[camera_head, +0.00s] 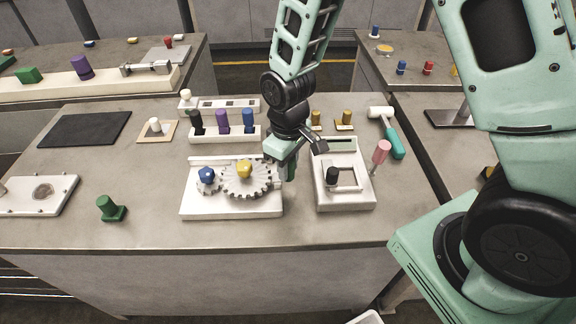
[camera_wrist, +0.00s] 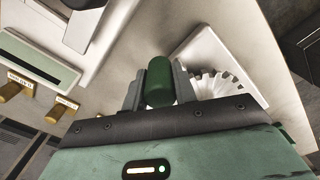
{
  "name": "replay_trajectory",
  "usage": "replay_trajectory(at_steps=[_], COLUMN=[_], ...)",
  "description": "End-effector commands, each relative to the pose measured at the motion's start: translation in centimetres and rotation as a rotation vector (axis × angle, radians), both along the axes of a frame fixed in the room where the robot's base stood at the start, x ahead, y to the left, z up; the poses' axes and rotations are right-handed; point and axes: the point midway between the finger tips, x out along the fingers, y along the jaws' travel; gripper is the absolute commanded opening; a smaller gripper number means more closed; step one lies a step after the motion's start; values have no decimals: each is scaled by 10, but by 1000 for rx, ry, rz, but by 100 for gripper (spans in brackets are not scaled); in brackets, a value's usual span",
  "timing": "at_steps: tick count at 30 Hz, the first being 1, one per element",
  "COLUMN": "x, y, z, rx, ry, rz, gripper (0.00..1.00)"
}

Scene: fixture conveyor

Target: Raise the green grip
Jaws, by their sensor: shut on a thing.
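A dark green rounded grip (camera_wrist: 159,82) stands between the two grey fingers of my gripper (camera_wrist: 159,88) in the wrist view. My gripper (camera_head: 287,168) is shut on it. In the head view my gripper points down between the white gear fixture (camera_head: 232,209) and the white frame fixture (camera_head: 345,199), and mostly hides the held grip. I cannot tell whether the grip's lower end touches anything. Another green grip on a green foot (camera_head: 110,208) stands at the table's front left.
A teal-handled hammer (camera_head: 389,133) lies at the right. The table's front left middle is clear.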

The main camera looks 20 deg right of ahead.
Motion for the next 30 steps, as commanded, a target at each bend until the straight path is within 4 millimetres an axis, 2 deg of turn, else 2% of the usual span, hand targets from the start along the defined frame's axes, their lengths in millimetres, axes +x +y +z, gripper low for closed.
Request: replay_trajectory(at_steps=[1,9,10,12,23,26,30], x=[1,1,1,1,1,1,2], y=[0,0,1,1,0,1,1], z=[10,10,10,10,12,21,46], rx=[1,1,2,2,1,2,2], ry=[-2,-4,-5,-5,-3,-5,-8], rz=[1,0,0,0,0,0,0], gripper=[0,0,30,49,49,49,49])
